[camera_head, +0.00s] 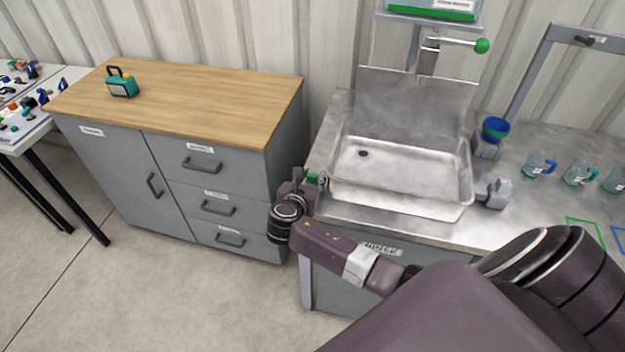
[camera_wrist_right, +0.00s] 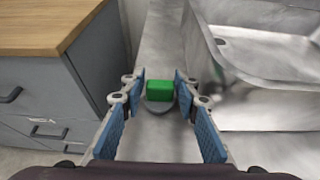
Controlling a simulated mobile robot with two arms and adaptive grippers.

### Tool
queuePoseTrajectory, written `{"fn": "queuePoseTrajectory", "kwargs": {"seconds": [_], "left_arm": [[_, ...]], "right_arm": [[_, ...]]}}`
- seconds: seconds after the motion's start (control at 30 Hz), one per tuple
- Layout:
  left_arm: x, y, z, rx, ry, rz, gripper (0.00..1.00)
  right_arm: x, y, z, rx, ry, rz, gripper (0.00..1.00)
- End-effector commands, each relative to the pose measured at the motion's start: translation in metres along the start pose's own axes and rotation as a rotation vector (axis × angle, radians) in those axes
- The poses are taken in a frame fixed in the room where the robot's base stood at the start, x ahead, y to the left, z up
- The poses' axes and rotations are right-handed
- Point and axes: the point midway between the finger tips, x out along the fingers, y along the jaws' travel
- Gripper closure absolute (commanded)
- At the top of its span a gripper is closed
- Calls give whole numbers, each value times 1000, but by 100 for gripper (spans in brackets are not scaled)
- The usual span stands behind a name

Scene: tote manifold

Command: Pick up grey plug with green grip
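The grey plug with a green grip (camera_wrist_right: 160,91) stands on the steel counter left of the sink. Its green block shows on top and its round grey base below. In the head view the green grip (camera_head: 312,178) is small and partly hidden by my right gripper (camera_head: 309,183). In the wrist view my right gripper (camera_wrist_right: 160,105) is open, with one blue-padded finger on each side of the plug. Gaps show between the pads and the plug. The plug sits towards the fingertips. My left gripper is not in view.
The steel sink (camera_head: 340,190) is right of the plug, with a raised rim. A grey drawer cabinet (camera_head: 170,120) with a wooden top stands close on the left, a teal box (camera_head: 122,87) on it. A green-knobbed lever (camera_head: 481,46) and several jugs are further right.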

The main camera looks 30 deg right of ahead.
Motion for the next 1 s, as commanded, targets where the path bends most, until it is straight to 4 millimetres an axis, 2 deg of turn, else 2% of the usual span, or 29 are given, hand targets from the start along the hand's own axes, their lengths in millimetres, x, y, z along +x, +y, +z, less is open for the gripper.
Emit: {"fn": "queuePoseTrajectory", "kwargs": {"seconds": [0.07, 0.2, 0.27, 0.67, 0.87, 1.0], "left_arm": [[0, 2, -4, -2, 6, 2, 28], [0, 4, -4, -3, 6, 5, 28], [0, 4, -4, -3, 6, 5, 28], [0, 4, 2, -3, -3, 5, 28], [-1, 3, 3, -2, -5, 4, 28], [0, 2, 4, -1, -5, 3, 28]], "right_arm": [[0, 0, 0, 0, 0, 0, 73], [0, 0, 0, 0, 0, 0, 89], [0, 0, 0, 0, 0, 0, 93], [-2, 0, 4, 1, -1, 0, 93], [-10, 0, 24, 2, -3, 0, 93], [-20, 1, 50, 4, -5, 2, 93]]}}
